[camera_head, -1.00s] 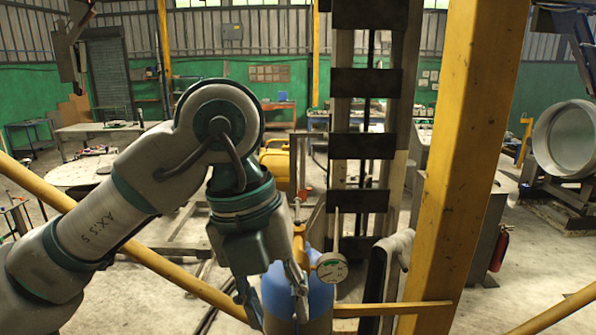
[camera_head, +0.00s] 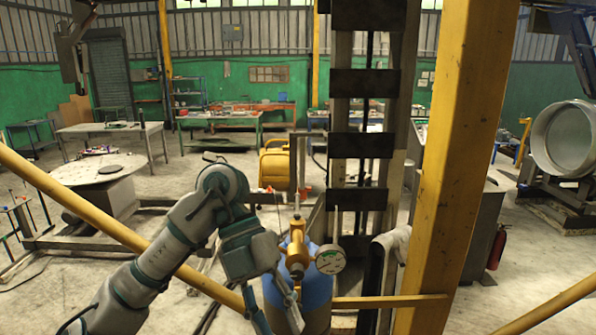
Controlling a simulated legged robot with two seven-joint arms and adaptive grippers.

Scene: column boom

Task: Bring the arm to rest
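My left arm (camera_head: 165,255), white and dark teal, comes in from the lower left. It bends at a rounded elbow-like joint and points down to the right. My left gripper (camera_head: 276,314) hangs at its end, low in the view, with its two fingers apart and nothing seen between them. It is in front of a blue gas cylinder (camera_head: 318,288), and the fingers overlap its left side in the picture. I cannot tell whether they touch. The fingertips are near the bottom edge. My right gripper is not in view.
The cylinder carries a brass valve (camera_head: 297,250) and a round gauge (camera_head: 330,260). A yellow post (camera_head: 455,170) stands to the right, with a dark slatted column (camera_head: 358,145) left of it. A yellow rail (camera_head: 90,215) slants behind my arm. Work tables (camera_head: 110,128) stand farther back.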

